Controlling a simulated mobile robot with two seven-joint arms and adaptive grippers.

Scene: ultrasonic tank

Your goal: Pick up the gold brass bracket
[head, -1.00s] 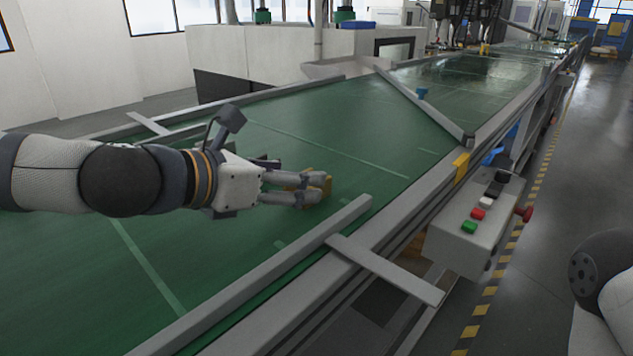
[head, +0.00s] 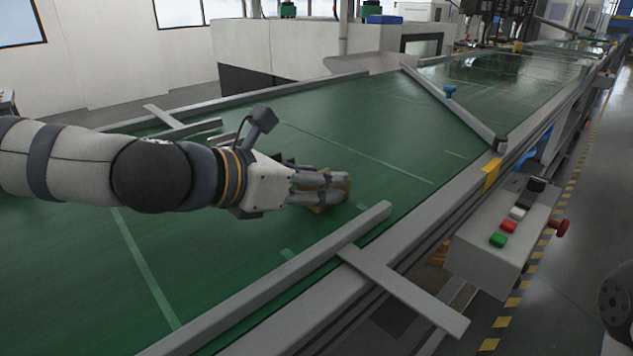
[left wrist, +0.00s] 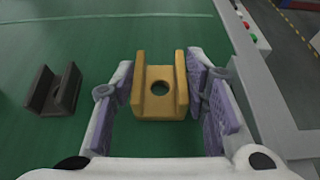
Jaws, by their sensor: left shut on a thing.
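The gold brass bracket (left wrist: 152,110) is a U-shaped block with a round hole in its base. In the left wrist view it sits between the two fingers of my left gripper (left wrist: 163,92), which is shut on it. In the head view the bracket (head: 345,186) shows only in part, behind and beside the fingers of my left gripper (head: 332,188). The gripper is low over the green belt; I cannot tell whether the bracket touches the belt. My right gripper is out of view.
A dark bracket of similar shape (left wrist: 66,92) lies left of the gold one in the left wrist view. The green belt (head: 90,265) is largely clear. A grey rail (head: 290,275) runs along its near side, and a control box (head: 485,250) with buttons hangs at the right.

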